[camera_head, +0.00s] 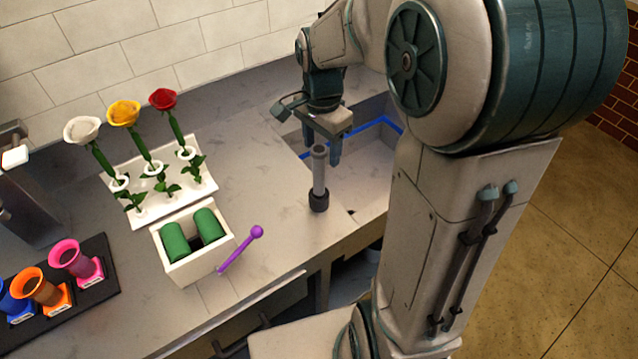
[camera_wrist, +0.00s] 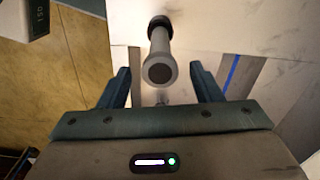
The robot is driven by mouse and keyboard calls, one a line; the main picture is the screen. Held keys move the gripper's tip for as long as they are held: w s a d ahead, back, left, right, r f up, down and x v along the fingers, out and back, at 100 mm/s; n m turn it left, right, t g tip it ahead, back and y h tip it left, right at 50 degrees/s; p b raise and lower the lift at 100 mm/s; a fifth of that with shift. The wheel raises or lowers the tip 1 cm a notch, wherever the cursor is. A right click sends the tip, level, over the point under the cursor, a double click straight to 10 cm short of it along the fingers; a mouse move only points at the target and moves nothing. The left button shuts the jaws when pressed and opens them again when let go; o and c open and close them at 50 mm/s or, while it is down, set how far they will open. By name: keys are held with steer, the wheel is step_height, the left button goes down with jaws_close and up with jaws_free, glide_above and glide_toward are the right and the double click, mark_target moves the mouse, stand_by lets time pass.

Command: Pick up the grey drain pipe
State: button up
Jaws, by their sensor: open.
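The grey drain pipe (camera_head: 319,178) stands upright on the counter beside the sink recess, with a dark collar at its base. In the wrist view the pipe (camera_wrist: 160,62) is seen from above, its open top end toward my gripper. My gripper (camera_head: 321,146) is above and close to the pipe's top, pointing down. In the wrist view my gripper (camera_wrist: 164,82) is open, with one dark finger on each side of the pipe's line. The pipe's top appears between or just beyond the fingertips; I cannot tell which. I see no finger touching it.
A white stand (camera_head: 153,215) holds white, yellow and red roses. A white box (camera_head: 194,268) with green cylinders and a purple stick (camera_head: 238,251) are left of the pipe. A black tray (camera_head: 92,293) holds coloured vases. The sink recess (camera_head: 362,165), with a blue strip, lies behind and right.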

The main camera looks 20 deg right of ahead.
mark_target(319, 166)
steer(key=shift+s+a+f+p, duration=0.1)
steer(key=shift+f+p, duration=0.1)
steer(key=shift+f, duration=0.8)
steer(key=shift+w+a+f+p, duration=0.1)
steer(key=shift+f+p, duration=0.1)
steer(key=shift+f, duration=0.75)
steer(key=shift+s+a+f+p, duration=0.1)
steer(key=shift+f+p, duration=0.1)
steer(key=shift+f, duration=0.8)
jaws_close()
